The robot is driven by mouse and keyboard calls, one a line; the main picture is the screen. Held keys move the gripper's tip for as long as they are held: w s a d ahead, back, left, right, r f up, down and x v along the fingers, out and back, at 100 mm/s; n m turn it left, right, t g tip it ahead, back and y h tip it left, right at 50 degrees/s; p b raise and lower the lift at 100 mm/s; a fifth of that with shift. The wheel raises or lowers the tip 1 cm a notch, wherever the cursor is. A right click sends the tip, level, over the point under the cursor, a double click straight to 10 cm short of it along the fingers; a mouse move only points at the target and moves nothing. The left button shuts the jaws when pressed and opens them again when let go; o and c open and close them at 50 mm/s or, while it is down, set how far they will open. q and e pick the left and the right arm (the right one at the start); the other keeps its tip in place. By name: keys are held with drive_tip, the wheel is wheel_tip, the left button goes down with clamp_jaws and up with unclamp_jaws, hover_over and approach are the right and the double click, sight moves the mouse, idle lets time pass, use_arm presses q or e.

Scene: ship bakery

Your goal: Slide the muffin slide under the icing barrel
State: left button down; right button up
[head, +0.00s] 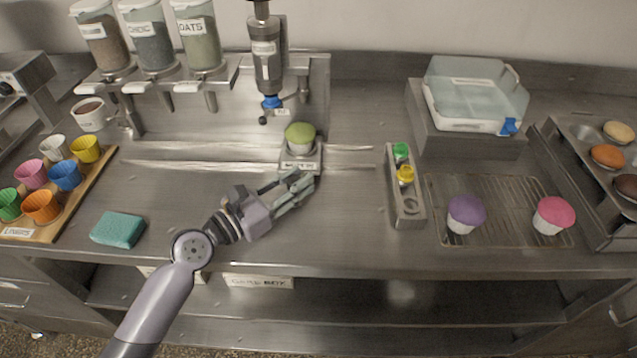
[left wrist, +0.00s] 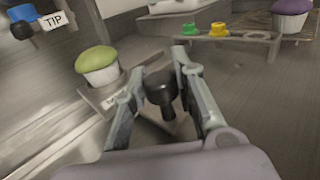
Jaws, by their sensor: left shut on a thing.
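The muffin slide (head: 300,168) is a small metal carriage bearing a green-topped muffin (head: 299,137). It sits on the counter rails, a little right of and in front of the icing barrel (head: 267,65), which hangs upright with a blue-collared nozzle. In the left wrist view, the slide (left wrist: 112,98) has a black knob (left wrist: 163,93) at its near end, and the green muffin (left wrist: 98,65) stands upright on it. My left gripper (head: 298,186) is at the slide's front, its fingers (left wrist: 160,75) shut around the knob. My right gripper is out of view.
The metal rails (head: 200,165) run clear left of the slide. A holder with green and yellow nozzles (head: 405,195) stands to the right, beside a rack (head: 500,212) with purple and pink muffins. A teal sponge (head: 118,229) and a liner board (head: 95,185) lie left.

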use_arm(q)
drive_tip(key=a+b, duration=0.1)
drive_tip(key=a, duration=0.4)
drive_tip(key=shift+f, duration=0.1)
drive_tip(key=shift+a, duration=0.4)
drive_tip(key=c, duration=1.5)
unclamp_jaws()
drive_tip(key=shift+o, duration=0.9)
drive_tip(key=v, duration=1.2)
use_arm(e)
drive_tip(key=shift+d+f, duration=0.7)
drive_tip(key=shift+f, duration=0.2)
